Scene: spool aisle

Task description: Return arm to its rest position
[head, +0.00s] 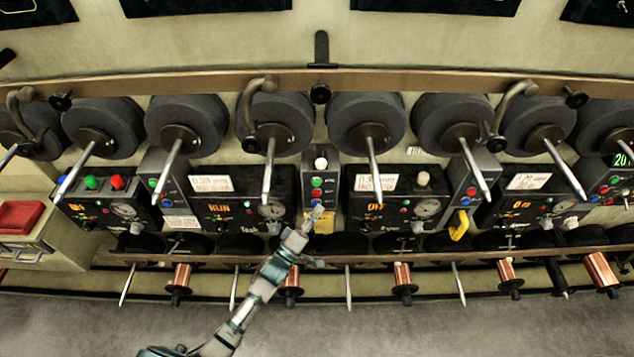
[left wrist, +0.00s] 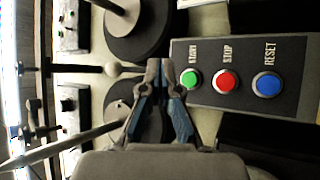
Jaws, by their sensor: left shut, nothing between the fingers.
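My left arm comes in from the bottom of the head view. My left gripper (head: 314,214) is at the lower end of a narrow button box (head: 308,172) with green, red and blue buttons. In the left wrist view the left gripper (left wrist: 160,66) is shut with its fingertips together and nothing between them. There its tips are just left of the green START button (left wrist: 190,79), with the red STOP button (left wrist: 225,80) and blue RESET button (left wrist: 267,83) farther right. I cannot tell whether the gripper touches the box. My right gripper is not in view.
Dark spools (head: 366,120) with protruding metal rods line the wall above several control panels (head: 235,212). Copper spools (head: 403,279) hang along a lower rail. A red box (head: 20,216) is at the far left. The grey floor (head: 420,330) in front is clear.

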